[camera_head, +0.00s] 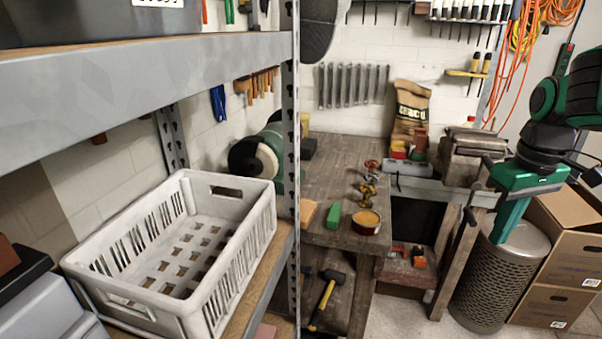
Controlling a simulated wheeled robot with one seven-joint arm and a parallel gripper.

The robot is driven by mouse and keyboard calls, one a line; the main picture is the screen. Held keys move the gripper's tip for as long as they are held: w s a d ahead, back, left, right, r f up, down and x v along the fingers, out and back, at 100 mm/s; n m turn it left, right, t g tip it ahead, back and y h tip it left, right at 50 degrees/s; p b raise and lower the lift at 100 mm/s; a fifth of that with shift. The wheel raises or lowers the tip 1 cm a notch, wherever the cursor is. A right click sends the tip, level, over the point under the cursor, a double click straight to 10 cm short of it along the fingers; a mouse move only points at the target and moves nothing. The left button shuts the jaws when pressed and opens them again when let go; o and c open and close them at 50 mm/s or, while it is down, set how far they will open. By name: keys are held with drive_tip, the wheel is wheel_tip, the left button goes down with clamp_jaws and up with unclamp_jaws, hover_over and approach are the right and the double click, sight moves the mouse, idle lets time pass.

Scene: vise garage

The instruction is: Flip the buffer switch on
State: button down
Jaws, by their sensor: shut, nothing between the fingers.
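The buffer (256,157), with a pale round wheel and a dark green body, stands at the back, behind the metal shelf upright. The upright hides part of it, and I cannot make out its switch. My gripper (499,238) is at the right, pointing down in front of the metal bin and right of the vise. It is shut and empty, far from the buffer and touching nothing that I can make out.
A shelf upright (290,130) and a white crate (245,262) stand at the left, between the camera and the buffer. The wooden workbench (330,170) holds a vise (465,153), a tin (366,222) and a green block. A perforated bin (487,285) and cardboard boxes (575,255) stand right.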

drive_tip(key=w+a+r+n, duration=0.1)
drive_tip(key=w+a+n, duration=0.3)
drive_tip(key=w, duration=0.3)
drive_tip(key=w+a+r+n+y, duration=0.1)
drive_tip(key=w+a+r+n, duration=0.1)
drive_tip(key=w+a+n, duration=0.45)
drive_tip(key=w+a+r+n, duration=0.1)
drive_tip(key=w+a+n, duration=0.15)
drive_tip(key=w, duration=0.65)
drive_tip(key=w+a+f+n+y, duration=0.1)
drive_tip(key=w+a+n+y, duration=0.3)
drive_tip(key=w+a+n, duration=1.3)
drive_tip(key=w+a, duration=0.1)
drive_tip(key=a, duration=0.1)
drive_tip(key=shift+w+a+f+n+t, duration=0.25)
drive_tip(key=shift+a+f+n+t, duration=0.05)
drive_tip(key=shift+a+n+t, duration=0.1)
drive_tip(key=x, duration=1.4)
drive_tip(key=shift+s, duration=0.1)
